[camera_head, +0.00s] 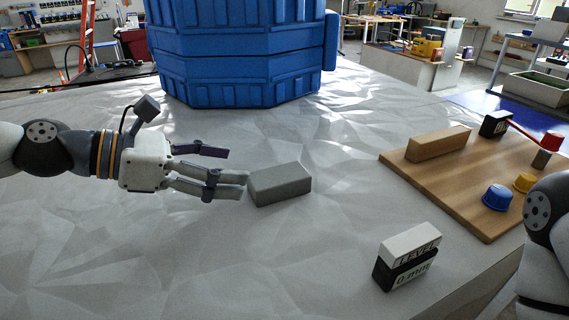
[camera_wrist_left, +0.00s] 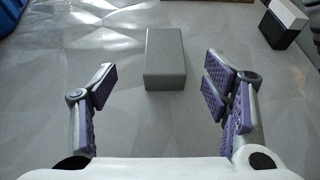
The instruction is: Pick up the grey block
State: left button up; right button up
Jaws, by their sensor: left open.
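The grey block (camera_head: 280,185) lies flat on the pale, faceted table in the middle of the head view. My left gripper (camera_head: 236,166) comes in from the left and is open, with its fingertips just left of the block. In the left wrist view the grey block (camera_wrist_left: 165,58) lies ahead of the open fingers, in line with the gap between them (camera_wrist_left: 158,82). Nothing is between the fingers. Of my right arm only a part shows at the right edge; its gripper is out of view.
A large blue container (camera_head: 240,50) stands behind the block. A wooden board (camera_head: 450,190) at the right bears a wooden block (camera_head: 438,143), a blue knob (camera_head: 497,197) and a red-ended lever (camera_head: 550,141). The table's left front is clear.

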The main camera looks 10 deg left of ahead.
aim_at(281, 174)
pick_arm(q)
jog(key=d+f, duration=0.1)
jog(key=w+d+f+b, duration=0.1)
jog(key=d+f, duration=0.1)
jog(key=shift+d+b, duration=0.1)
jog(key=shift+b, duration=0.2)
jog(key=x, duration=0.2)
jog(key=b+x, duration=0.1)
jog(key=x, duration=0.1)
jog(key=r+x, duration=0.1)
jog(key=x, duration=0.1)
jog(key=shift+w+d, duration=0.25)
jog(key=shift+w, duration=0.05)
jog(key=shift+w+d, duration=0.15)
jog(key=shift+r, duration=0.2)
pick_arm(e)
jog(key=s+f+g, duration=0.1)
jog(key=s+f, duration=0.3)
jog(key=s, duration=0.1)
jog(key=shift+g, duration=0.4)
pick_arm(q)
jog(key=c, duration=1.3)
